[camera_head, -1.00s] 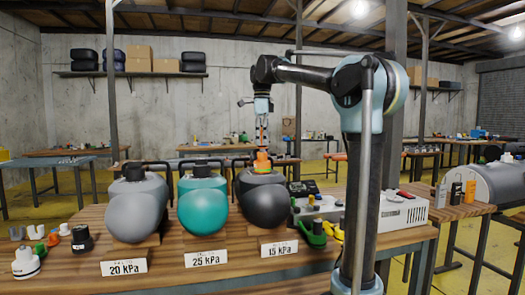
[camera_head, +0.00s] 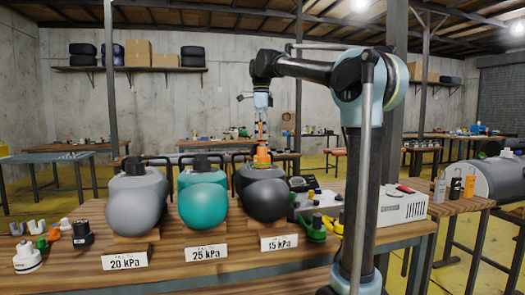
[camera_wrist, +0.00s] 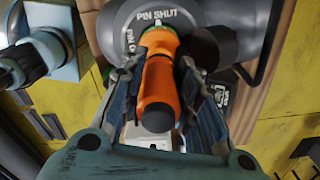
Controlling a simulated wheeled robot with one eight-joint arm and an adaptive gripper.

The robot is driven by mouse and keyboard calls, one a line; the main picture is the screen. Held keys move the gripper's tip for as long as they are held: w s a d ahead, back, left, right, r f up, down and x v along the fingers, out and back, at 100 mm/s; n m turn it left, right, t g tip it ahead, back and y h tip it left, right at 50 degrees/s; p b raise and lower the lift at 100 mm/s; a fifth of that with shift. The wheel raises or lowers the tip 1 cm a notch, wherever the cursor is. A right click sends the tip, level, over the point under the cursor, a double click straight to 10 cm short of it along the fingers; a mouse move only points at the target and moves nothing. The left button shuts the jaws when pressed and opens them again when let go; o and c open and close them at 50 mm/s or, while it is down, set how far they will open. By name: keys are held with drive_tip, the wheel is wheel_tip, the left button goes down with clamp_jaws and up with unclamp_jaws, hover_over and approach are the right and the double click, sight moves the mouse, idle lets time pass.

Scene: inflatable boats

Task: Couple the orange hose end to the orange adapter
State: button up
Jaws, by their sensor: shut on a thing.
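My gripper (camera_head: 261,140) points down above the dark grey boat model (camera_head: 266,199) behind the 15 kPa label. In the wrist view my gripper (camera_wrist: 160,100) is shut on the orange hose end (camera_wrist: 155,82), one finger on each side. The hose end's dark round end faces the camera. Beyond it is an orange piece with a green edge (camera_wrist: 159,38), seemingly the adapter, over a grey disc (camera_wrist: 124,22) marked "PIN SHUT". In the head view orange (camera_head: 262,156) shows on top of the boat model. The two orange parts look in line; whether they touch is hidden.
A teal boat model (camera_head: 203,205) and a light grey one (camera_head: 137,210) stand to the left. Loose fittings (camera_head: 55,235) lie at the table's left end. A green and black tool (camera_head: 313,230) and a white box (camera_head: 403,208) are to the right.

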drive_tip(key=shift+f, duration=0.9)
idle(0.4)
drive_tip(key=o, duration=1.2)
drive_tip(key=shift+c, duration=0.2)
drive_tip(key=shift+r, duration=0.15)
wheel_tip(320, 180, up, 12)
drive_tip(key=shift+f, duration=0.2)
